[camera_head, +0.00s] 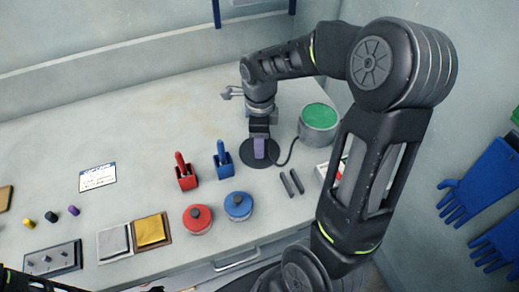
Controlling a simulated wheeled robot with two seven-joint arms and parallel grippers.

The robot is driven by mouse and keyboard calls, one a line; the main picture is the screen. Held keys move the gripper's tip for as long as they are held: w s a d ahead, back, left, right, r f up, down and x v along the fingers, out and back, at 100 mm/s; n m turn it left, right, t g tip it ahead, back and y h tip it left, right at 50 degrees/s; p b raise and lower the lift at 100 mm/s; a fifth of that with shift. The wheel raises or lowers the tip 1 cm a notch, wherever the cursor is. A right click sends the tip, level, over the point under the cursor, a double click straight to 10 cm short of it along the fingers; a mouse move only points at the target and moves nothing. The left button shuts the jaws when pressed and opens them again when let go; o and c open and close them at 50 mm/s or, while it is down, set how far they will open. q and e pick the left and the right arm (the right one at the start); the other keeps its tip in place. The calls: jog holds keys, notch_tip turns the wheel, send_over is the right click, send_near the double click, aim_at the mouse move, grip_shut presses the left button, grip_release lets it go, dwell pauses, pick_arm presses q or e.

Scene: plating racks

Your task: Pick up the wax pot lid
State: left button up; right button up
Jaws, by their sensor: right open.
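A flat dark round disc, which looks like the wax pot lid (274,159), lies on the bench left of a grey pot with a green top (319,117). My right gripper (259,150) points down over the disc, its jaws open. A purple piece shows at its fingertips; I cannot tell whether it is a finger pad or the lid's knob. The gripper hides the disc's middle, and contact is unclear. My left gripper is not in view; only dark parts of me show at the bottom left edge.
A dark cord runs from the pot past the disc. Red (186,180) and blue (222,164) holders, red (197,219) and blue (238,206) round containers and two dark bars (291,183) stand nearby. The bench's back left is clear. Blue gloves (482,178) hang at right.

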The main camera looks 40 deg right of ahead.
dwell(0.4)
grip_shut()
dwell(0.4)
